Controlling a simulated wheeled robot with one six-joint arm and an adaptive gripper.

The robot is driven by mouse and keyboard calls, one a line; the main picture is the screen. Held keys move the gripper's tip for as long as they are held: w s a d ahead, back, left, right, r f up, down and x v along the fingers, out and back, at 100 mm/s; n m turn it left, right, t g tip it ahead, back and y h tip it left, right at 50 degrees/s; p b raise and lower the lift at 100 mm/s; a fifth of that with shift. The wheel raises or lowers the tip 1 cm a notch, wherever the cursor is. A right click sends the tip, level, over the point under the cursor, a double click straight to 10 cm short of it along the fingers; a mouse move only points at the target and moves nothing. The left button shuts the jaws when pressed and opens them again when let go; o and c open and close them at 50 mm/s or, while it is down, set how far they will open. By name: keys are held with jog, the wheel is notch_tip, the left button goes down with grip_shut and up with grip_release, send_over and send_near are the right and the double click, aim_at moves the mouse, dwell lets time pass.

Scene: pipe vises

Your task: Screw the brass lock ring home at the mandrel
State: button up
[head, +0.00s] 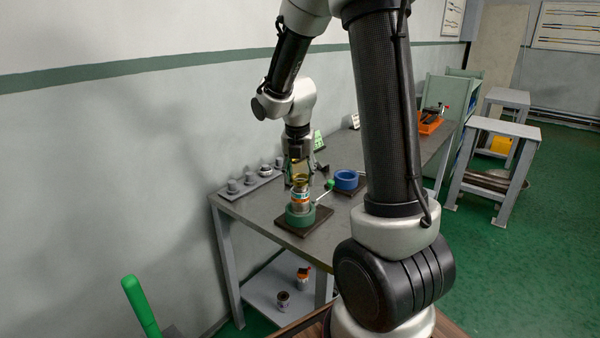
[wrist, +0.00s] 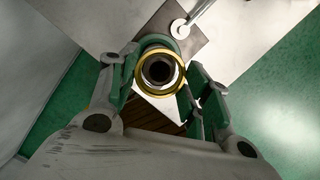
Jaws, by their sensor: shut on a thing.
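The brass lock ring (wrist: 142,84) shows in the wrist view as a gold circle between the two fingers of my gripper (wrist: 158,80). My gripper is shut on it, and in the head view my gripper (head: 300,177) points straight down. The upright mandrel (head: 299,197), with an orange band, stands in the green vise (head: 300,215) directly below. In the wrist view the dark round end of the mandrel (wrist: 159,70) shows through the ring, roughly centred. I cannot tell whether the ring touches the thread.
The vise stands on a dark plate on the grey bench (head: 257,214). Its green-knobbed handle (head: 329,185) sticks out to the right, near a blue vise (head: 346,179). A rack of grey pieces (head: 250,181) lies at the back left by the wall. An orange vise (head: 430,122) stands farther right.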

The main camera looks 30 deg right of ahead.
jog(key=shift+f, duration=1)
dwell(0.6)
jog(key=o, duration=1.1)
